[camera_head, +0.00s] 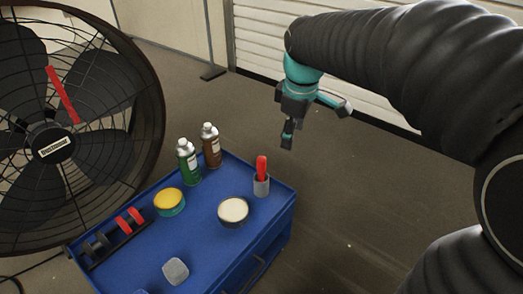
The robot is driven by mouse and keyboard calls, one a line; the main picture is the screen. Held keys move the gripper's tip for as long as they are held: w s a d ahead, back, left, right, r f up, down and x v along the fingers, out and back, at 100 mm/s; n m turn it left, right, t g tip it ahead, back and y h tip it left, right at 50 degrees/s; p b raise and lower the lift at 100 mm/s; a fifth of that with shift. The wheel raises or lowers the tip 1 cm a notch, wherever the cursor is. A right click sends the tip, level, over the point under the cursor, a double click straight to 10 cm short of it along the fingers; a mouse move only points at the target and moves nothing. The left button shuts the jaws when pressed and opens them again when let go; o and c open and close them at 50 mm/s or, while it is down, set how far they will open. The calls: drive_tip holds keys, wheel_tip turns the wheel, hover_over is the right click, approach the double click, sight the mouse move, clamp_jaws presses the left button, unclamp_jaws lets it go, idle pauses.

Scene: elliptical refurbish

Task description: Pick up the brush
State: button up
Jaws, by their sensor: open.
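A red handle (262,166), which looks like the brush, stands upright in a small grey cup (261,186) near the right corner of the blue cart top. Its lower end is hidden inside the cup, so I cannot see bristles. My gripper (314,126) is open and empty. It hangs above the floor, up and to the right of the cup in the picture, apart from the handle.
A large fan (52,148) stands left.

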sight(260, 158)
drive_tip(key=w+a+f+n+g, duration=0.2)
drive_tip(key=w+a+f+n, duration=0.4)
drive_tip(key=w+a, duration=0.2)
drive_tip(key=f+b, duration=0.1)
drive_tip(key=f, duration=0.7)
drive_tip(key=shift+w+d+f+b, duration=0.15)
drive_tip(key=shift+d+f+b, duration=0.05)
drive_tip(key=shift+f+b, duration=0.2)
drive_tip(key=shift+w+d+f+b, duration=0.15)
drive_tip(key=shift+f+b, duration=0.25)
drive_tip(key=shift+f, duration=2.2)
clamp_jaws()
